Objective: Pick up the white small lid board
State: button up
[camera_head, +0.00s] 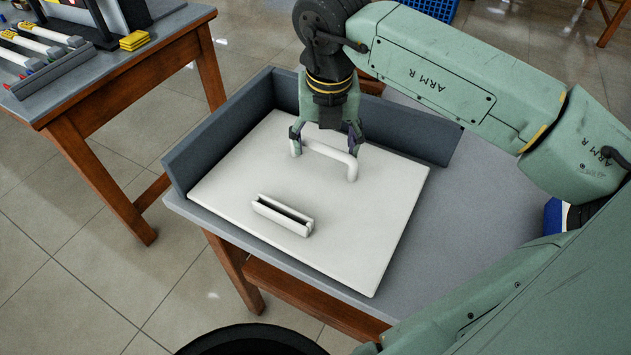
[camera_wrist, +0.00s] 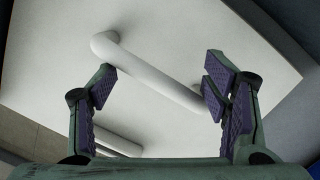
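A white flat board (camera_head: 345,235) lies on the grey table, with a raised white bar handle (camera_head: 328,152) near its far side. In the wrist view the board (camera_wrist: 195,35) fills most of the picture and the handle (camera_wrist: 155,73) runs diagonally between my fingers. My gripper (camera_head: 326,138) is above the board at the handle. Its fingers are wide apart, one towards each end of the handle. They also show apart in the wrist view (camera_wrist: 160,88), with nothing clamped between them. I cannot tell whether a fingertip touches the handle.
A white slotted piece (camera_head: 283,215) stands on the board, nearer the front. Dark grey walls (camera_head: 225,130) border the board at left and back. The table (camera_head: 475,225) is bare to the right. A wooden-legged table (camera_head: 165,35) with several items stands at upper left.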

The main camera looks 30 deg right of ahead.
jog(key=c, duration=0.8)
jog(key=shift+o, duration=0.2)
jog(key=shift+r, duration=0.1)
jog(key=shift+r+p, duration=0.3)
jog(key=shift+r, duration=0.2)
jog(key=c, duration=0.5)
jog(key=shift+r, duration=0.3)
jog(key=shift+c, duration=0.9)
jog(key=shift+w+r+p, duration=0.1)
jog(key=shift+r+p, duration=0.4)
jog(key=shift+r, duration=0.75)
grip_shut()
